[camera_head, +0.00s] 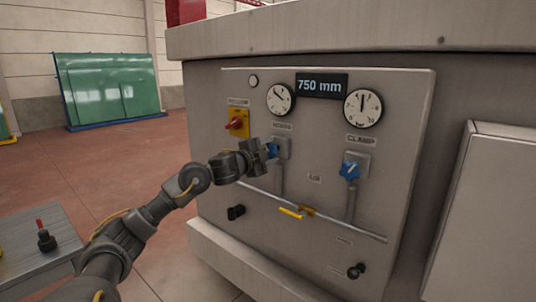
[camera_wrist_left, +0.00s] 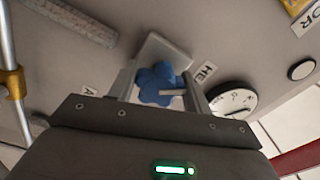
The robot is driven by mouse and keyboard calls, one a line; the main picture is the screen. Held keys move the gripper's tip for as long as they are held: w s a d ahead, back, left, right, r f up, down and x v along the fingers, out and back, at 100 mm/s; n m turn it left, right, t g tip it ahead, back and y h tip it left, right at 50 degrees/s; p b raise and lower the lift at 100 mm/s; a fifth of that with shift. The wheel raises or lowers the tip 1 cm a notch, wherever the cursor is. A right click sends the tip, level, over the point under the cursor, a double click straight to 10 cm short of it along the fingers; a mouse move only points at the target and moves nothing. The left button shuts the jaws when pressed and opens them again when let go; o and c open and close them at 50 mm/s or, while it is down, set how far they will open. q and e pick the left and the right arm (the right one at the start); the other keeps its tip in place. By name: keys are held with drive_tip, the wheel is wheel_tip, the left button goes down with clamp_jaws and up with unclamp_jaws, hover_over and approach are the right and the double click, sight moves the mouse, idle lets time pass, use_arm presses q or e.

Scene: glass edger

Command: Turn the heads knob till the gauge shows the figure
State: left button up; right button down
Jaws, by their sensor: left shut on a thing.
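The blue heads knob (camera_head: 272,150) sits on a grey block under the left gauge, partly hidden by my left gripper (camera_head: 262,152). In the left wrist view the star-shaped heads knob (camera_wrist_left: 157,84) lies between the fingers of my left gripper (camera_wrist_left: 160,92), which is shut on it. The heads gauge (camera_head: 280,98) is a white dial with a dark needle pointing to the upper left; part of it shows in the left wrist view (camera_wrist_left: 236,98). The display (camera_head: 321,85) reads 750 mm. My right gripper is in neither view.
The clamp gauge (camera_head: 363,107) and blue clamp knob (camera_head: 350,171) are to the right. A red and yellow switch (camera_head: 236,123) is up left of my gripper.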

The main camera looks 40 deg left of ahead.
use_arm(q)
drive_tip(key=shift+m, duration=0.4)
drive_tip(key=o, duration=1)
drive_tip(key=shift+s, duration=0.1)
drive_tip(key=s+b, duration=0.3)
drive_tip(key=s, duration=0.2)
drive_tip(key=s+b, duration=0.3)
drive_tip(key=s, duration=0.2)
drive_tip(key=shift+s+d, duration=0.2)
drive_tip(key=shift+s, duration=0.15)
